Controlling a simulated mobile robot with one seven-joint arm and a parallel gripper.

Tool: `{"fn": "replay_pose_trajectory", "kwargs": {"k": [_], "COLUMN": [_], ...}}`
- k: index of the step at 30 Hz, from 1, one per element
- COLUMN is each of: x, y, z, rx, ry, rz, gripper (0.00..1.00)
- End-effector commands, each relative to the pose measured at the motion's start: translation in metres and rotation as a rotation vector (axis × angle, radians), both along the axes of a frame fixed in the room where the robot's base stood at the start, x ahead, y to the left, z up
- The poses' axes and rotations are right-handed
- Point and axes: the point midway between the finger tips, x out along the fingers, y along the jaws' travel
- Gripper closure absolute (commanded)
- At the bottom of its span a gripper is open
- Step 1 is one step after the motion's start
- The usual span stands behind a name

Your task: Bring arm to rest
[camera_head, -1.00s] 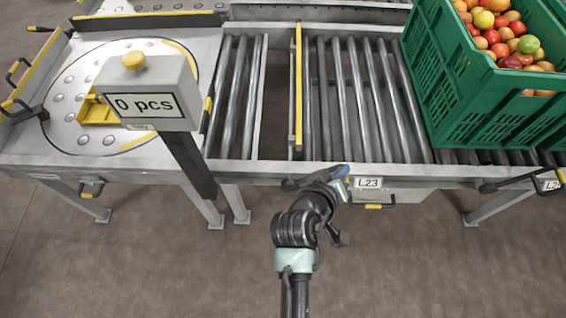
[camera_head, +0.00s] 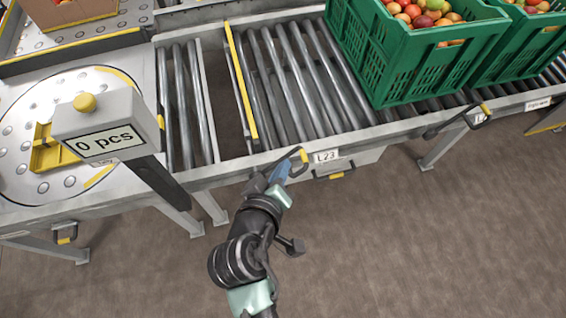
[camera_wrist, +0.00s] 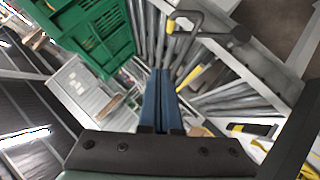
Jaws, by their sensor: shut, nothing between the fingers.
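My gripper (camera_head: 280,172) is at the front edge of the roller conveyor (camera_head: 232,172), just left of the L23 label, in the head view. In the wrist view its blue fingers (camera_wrist: 158,98) lie side by side with nothing between them. My arm reaches up from the bottom of the head view, bent at the wrist. A black handle with a yellow grip (camera_head: 302,160) shows right beside the fingertips; I cannot tell whether they touch. A similar handle appears ahead of the fingers in the wrist view (camera_wrist: 186,16).
A counter display (camera_head: 105,140) reading "0 pcs" stands at left by a ball-transfer table (camera_head: 22,125). A cardboard box (camera_head: 70,12) is behind. The floor at lower right is clear.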

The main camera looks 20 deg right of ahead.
Motion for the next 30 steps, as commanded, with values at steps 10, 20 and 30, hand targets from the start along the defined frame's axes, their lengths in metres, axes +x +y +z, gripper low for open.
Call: {"fn": "replay_pose_trajectory", "kwargs": {"k": [10,20,30], "x": [0.0,0.051,0.107], "y": [0.0,0.019,0.056], "z": [0.0,0.072,0.321], "rx": [0.0,0.109,0.357], "ry": [0.0,-0.215,-0.85], "rz": [0.0,0.041,0.228], "gripper": [1.0,1.0,1.0]}}
